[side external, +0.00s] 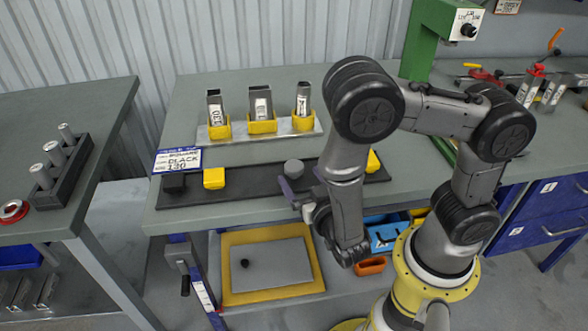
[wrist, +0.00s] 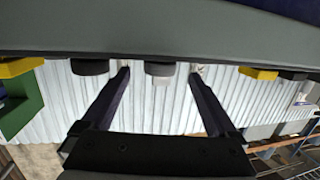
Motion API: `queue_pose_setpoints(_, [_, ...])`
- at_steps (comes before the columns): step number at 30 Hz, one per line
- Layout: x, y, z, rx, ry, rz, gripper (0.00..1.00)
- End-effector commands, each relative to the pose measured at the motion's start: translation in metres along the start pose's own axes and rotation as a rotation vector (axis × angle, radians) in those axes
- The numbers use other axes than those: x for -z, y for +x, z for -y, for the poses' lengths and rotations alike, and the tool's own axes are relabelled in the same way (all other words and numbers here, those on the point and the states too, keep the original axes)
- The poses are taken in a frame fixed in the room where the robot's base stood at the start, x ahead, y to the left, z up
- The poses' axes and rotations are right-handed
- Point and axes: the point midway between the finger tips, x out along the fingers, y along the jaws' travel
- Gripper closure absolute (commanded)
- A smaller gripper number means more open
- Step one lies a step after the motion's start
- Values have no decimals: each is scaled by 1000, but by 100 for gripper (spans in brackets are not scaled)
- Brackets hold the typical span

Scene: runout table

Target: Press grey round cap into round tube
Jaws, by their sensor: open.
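The grey round cap (side external: 293,168) stands on the dark mat (side external: 245,191) in the side view. In the wrist view, which looks upside down, a grey cap (wrist: 160,69) hangs from the top edge, between my fingertips in the picture. My gripper (side external: 297,186) is low at the table's front edge, close to the cap on its near side; its fingers (wrist: 159,74) are apart and empty. Whether they touch the cap I cannot tell. The round tube (side external: 303,100) is upright in the rightmost yellow holder (side external: 303,123), behind the cap.
Two other upright tubes (side external: 215,103) (side external: 261,101) stand left of it on a pale plate (side external: 237,134). Beside the cap are yellow caps (side external: 214,178) (side external: 373,161), a black one (side external: 173,184) and a dark one (wrist: 90,68). A label sign (side external: 178,160) stands at left.

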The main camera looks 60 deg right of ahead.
Motion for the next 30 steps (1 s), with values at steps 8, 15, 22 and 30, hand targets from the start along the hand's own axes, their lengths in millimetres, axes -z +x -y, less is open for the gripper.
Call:
queue_pose_setpoints(8, [0,19,-1,-4,3,-1,6])
queue_pose_setpoints(15, [0,45,-1,-4,1,0,6])
queue_pose_setpoints(22, [0,53,0,1,2,0,6])
queue_pose_setpoints(30, [0,53,0,1,2,0,26])
